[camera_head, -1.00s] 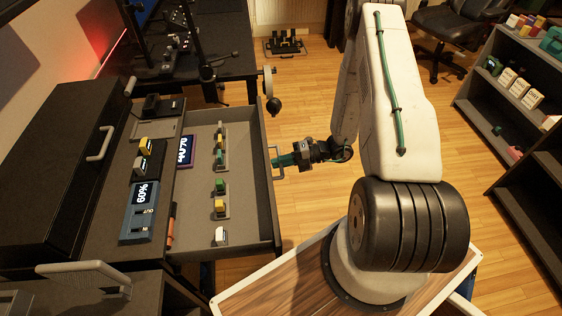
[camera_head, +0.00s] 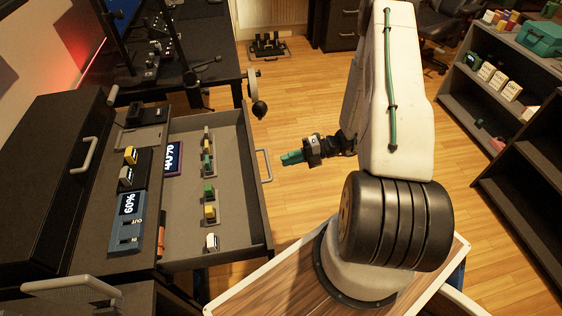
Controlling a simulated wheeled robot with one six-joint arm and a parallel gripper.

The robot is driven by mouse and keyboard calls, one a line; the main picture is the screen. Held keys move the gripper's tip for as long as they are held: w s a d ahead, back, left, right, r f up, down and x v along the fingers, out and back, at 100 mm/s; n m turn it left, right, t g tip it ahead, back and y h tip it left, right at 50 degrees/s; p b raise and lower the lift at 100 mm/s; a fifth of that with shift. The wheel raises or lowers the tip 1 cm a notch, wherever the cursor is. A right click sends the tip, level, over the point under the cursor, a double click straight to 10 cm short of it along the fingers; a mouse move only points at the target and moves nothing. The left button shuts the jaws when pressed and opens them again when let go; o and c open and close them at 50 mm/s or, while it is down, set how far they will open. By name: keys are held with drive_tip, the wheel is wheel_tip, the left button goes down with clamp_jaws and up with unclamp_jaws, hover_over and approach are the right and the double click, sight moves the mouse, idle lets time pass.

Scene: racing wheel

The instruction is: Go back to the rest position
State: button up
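My gripper (camera_head: 291,158) has dark housing and green fingers. It is in the air just right of the open drawer's (camera_head: 220,250) grey handle (camera_head: 264,166), apart from it, with floor showing behind. The fingers look close together, but they are too small to tell whether they are open or shut. I see nothing held between them. My white arm rises above my base at the right of the centre.
The drawer holds several small green, yellow and white items and a "40%" display (camera_head: 173,158). A "60%" panel (camera_head: 127,222) lies on the cabinet top. A dark shelf unit (camera_head: 505,100) stands at right. Wood floor is clear between.

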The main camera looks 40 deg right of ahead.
idle(0.6)
drive_tip(key=s+a+r+m+g+h, duration=0.1)
drive_tip(key=s+a+r+m+h, duration=0.3)
drive_tip(key=s+r+m, duration=0.3)
drive_tip(key=s+a+r+m+g+h, duration=0.2)
drive_tip(key=s+a+r+m+h, duration=0.3)
drive_tip(key=r+m, duration=0.8)
drive_tip(key=s+a+r+m+g+h, duration=0.2)
drive_tip(key=s+r+m, duration=0.6)
drive_tip(key=r, duration=1.3)
drive_tip(key=a+m+h, duration=0.2)
drive_tip(key=m+h, duration=0.1)
drive_tip(key=shift+s+a+r, duration=0.15)
drive_tip(key=shift+s+a, duration=0.05)
drive_tip(key=shift+s, duration=0.1)
